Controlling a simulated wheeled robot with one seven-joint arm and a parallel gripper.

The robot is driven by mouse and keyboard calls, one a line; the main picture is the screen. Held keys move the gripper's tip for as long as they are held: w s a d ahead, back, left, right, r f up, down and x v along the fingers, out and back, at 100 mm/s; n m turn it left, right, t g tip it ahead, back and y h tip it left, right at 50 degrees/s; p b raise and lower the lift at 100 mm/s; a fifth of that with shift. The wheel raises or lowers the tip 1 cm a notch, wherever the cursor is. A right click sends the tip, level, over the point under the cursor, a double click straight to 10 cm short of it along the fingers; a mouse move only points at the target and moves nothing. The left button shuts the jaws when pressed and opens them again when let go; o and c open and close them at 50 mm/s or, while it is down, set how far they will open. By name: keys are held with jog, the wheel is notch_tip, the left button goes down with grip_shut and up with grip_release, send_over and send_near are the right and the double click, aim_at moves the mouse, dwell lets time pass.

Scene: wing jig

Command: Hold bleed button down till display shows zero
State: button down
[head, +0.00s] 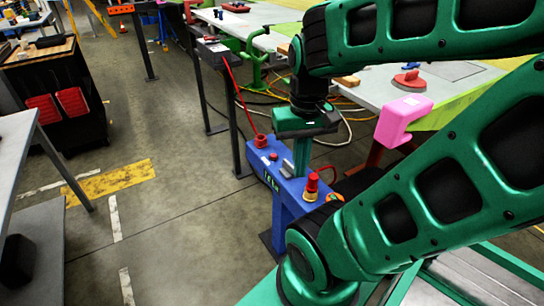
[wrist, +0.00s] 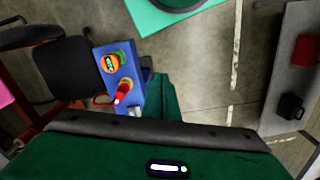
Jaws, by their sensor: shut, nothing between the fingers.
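The blue control box (head: 290,186) stands on a blue post below my gripper. Its front face carries a small display (head: 270,181) with green characters, too small to read. On top are a red fitting (head: 261,141) with a red hose, a small red button (head: 273,157) and a tall red knob (head: 312,184). I cannot tell which is the bleed button. My gripper (head: 302,172) points down over the box top, its fingers shut and empty; contact cannot be made out. The wrist view shows the box (wrist: 127,75), the red knob (wrist: 123,91) and an orange-green round part (wrist: 111,62).
A grey box (head: 212,52) on a stand lies behind, joined by the red hose. Cables lie on the floor under the table.

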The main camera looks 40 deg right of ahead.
jog(key=w+d+f+t+h, duration=0.1)
jog(key=w+d+f+h, duration=0.1)
jog(key=w+d+f, duration=0.55)
jog(key=w+d+f+h, duration=0.15)
jog(key=w+d, duration=0.25)
jog(key=w, duration=0.6)
jog(key=n+t+h, duration=0.3)
jog(key=h, duration=0.2)
send_over(273, 157)
notch_tip(273, 157, down, 7)
jog(key=shift+w+f, duration=0.15)
jog(key=shift+f, duration=0.05)
jog(key=shift+f, duration=4.4)
jog(key=shift+f, duration=0.1)
jog(key=shift+f, duration=0.25)
jog(key=shift+f, duration=0.45)
